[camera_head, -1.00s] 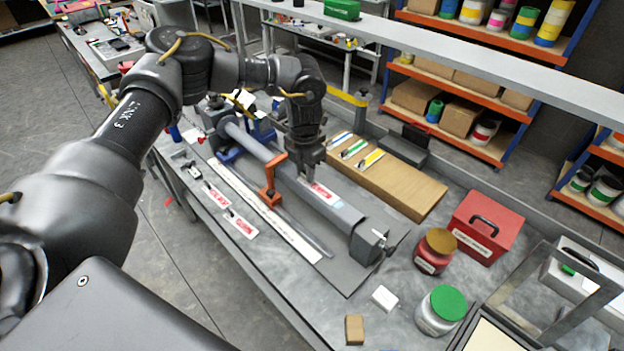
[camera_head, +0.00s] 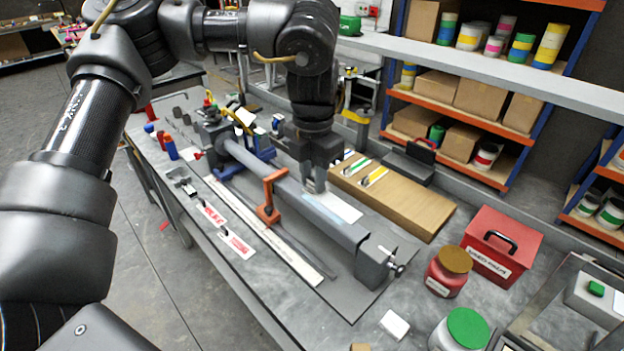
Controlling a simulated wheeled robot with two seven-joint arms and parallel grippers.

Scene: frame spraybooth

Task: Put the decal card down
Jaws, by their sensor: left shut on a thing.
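My left gripper (camera_head: 314,183) points down over the grey frame tube (camera_head: 290,190) and is shut on a pale, mostly white decal card (camera_head: 342,207). The card lies just to the right of the fingertips, at or just above the tube; I cannot tell whether it touches. A pale blue strip (camera_head: 326,212) shows beside it along the tube. Two red-and-white decal cards, one (camera_head: 211,213) and another (camera_head: 237,244), lie on the bench left of the tube. My right gripper is out of view.
An orange clamp (camera_head: 270,198) stands at the tube, left of the gripper. A brown board (camera_head: 405,200) with coloured cards lies behind. A red box (camera_head: 502,246), a red jar (camera_head: 448,272) and a green-lidded jar (camera_head: 462,330) stand right.

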